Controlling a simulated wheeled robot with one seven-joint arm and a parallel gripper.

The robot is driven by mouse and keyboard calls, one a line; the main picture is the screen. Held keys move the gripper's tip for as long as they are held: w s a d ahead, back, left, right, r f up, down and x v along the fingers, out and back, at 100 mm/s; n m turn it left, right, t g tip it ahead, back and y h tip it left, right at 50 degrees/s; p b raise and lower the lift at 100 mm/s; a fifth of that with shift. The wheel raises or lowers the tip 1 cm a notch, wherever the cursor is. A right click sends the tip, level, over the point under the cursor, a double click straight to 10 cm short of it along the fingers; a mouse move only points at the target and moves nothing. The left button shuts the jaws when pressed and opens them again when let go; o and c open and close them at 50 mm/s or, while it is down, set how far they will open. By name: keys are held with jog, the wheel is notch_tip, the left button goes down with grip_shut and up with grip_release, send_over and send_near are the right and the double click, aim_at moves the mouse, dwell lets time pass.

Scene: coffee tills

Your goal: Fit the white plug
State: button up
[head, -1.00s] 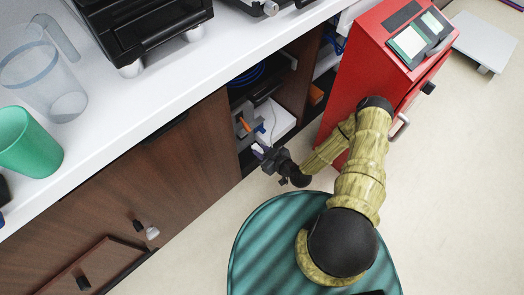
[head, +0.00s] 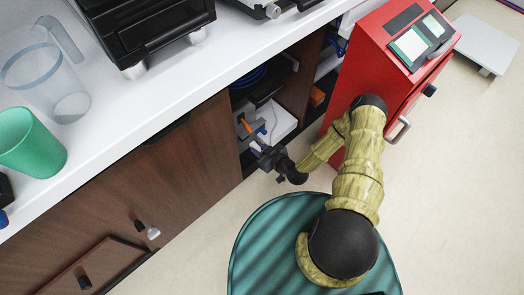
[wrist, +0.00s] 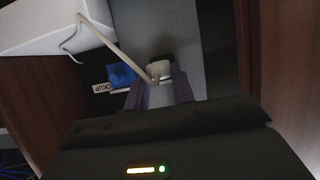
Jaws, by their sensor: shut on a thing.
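The white plug (wrist: 158,71) shows in the wrist view between the purple fingertips of my gripper (wrist: 159,84), which is shut on it. A pale cable (wrist: 108,37) runs from the plug up and left to a white box (wrist: 50,22). A dark socket-like piece (wrist: 160,59) lies just beyond the plug, against a grey panel; I cannot tell whether the plug is in it. In the head view my gripper (head: 258,147) reaches into the open cabinet bay, near the white box (head: 283,121). The plug is not clear there.
A blue piece (wrist: 121,75) and a label (wrist: 104,88) ending in "KUP" sit left of the plug. Wooden cabinet walls flank the bay. The white counter (head: 150,105) overhangs it, and a red machine (head: 365,75) stands to the right.

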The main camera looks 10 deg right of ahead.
aim_at(252, 143)
jog(key=shift+w+a, duration=0.35)
jog(key=shift+w, duration=0.15)
jog(key=shift+w+a, duration=0.75)
jog(key=shift+w, duration=0.25)
dwell(1.5)
jog(key=o, duration=1)
jog(key=shift+o, duration=0.2)
jog(key=p+v, duration=0.6)
jog(key=v, duration=1.1)
jog(key=shift+s+d, duration=0.25)
jog(key=shift+w, duration=0.1)
